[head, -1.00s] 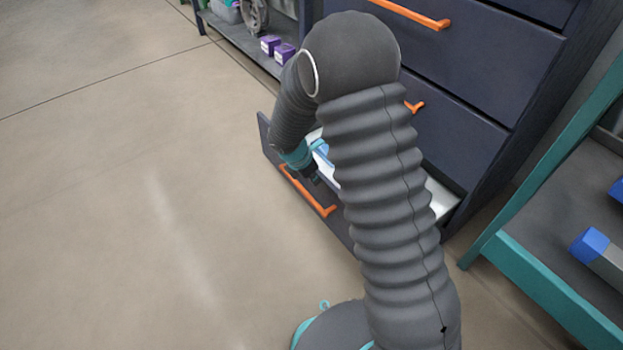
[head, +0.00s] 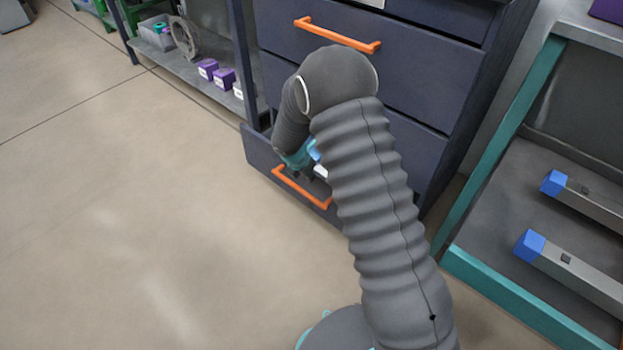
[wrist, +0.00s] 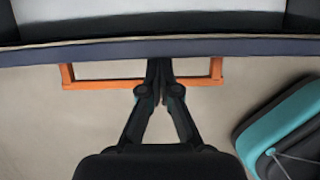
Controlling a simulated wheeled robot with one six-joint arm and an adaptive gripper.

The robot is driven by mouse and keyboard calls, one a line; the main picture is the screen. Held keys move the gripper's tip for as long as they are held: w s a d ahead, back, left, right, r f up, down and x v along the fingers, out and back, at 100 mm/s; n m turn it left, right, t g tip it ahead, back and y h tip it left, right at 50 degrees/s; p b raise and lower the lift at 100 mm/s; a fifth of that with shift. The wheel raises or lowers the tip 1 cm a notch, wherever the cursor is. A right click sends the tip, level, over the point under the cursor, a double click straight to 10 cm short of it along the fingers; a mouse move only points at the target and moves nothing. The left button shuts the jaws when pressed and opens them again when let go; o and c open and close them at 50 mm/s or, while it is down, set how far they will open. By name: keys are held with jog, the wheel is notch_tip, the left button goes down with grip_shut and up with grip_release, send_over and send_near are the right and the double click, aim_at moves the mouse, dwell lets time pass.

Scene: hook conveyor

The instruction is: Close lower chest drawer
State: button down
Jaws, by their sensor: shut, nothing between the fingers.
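The dark blue chest (head: 405,75) stands ahead with orange handles. Its lower drawer (head: 258,153) is partly pulled out, its orange handle (head: 293,187) facing me. My gripper (head: 305,172) is at the drawer front, partly hidden by my arm in the head view. In the wrist view my gripper (wrist: 160,66) is shut and empty. Its fingertips reach across the orange handle bar (wrist: 110,84) to the drawer's front panel (wrist: 230,47). I cannot tell whether they touch it. The pale drawer inside (wrist: 120,8) shows beyond the panel.
A shelf unit with purple boxes (head: 222,78) and a grey wheel (head: 185,38) stands left of the chest. A teal-framed rack (head: 500,295) with blue-ended bars (head: 570,262) stands close on the right. The floor (head: 110,210) to the left is clear.

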jog(key=w+d+p, duration=0.1)
jog(key=w+d, duration=0.3)
jog(key=shift+w+p, duration=0.25)
jog(key=shift+p, duration=0.1)
